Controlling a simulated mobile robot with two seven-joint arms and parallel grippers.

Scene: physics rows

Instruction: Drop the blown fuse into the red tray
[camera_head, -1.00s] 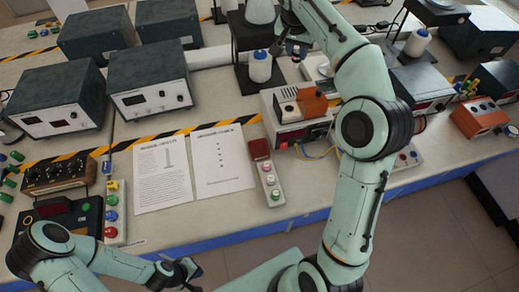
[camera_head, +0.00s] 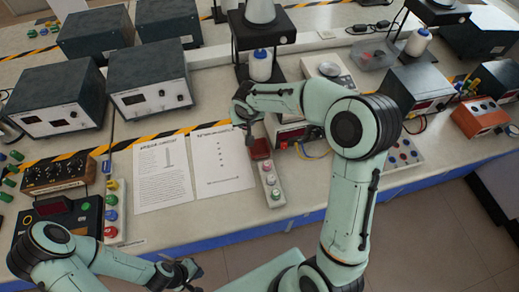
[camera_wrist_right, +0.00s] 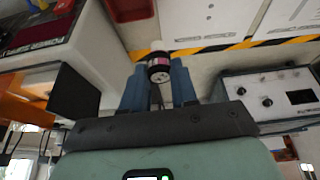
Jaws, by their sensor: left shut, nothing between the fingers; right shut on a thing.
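The fuse (camera_wrist_right: 159,68) is a short cylinder with a dark end cap and a pink-purple band. In the right wrist view it sits between the blue-grey fingertips of my right gripper (camera_wrist_right: 158,84), which is shut on it. In the head view my right gripper (camera_head: 249,138) points down near the printed sheets, just left of a small dark red tray (camera_head: 260,148). My left gripper (camera_head: 186,272) is shut and empty at the bottom, off the bench.
Two paper sheets (camera_head: 162,174) lie left of a button strip (camera_head: 270,185). Grey power supplies (camera_head: 150,85) stand at the back left. A white instrument (camera_head: 291,133) is partly behind my right arm.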

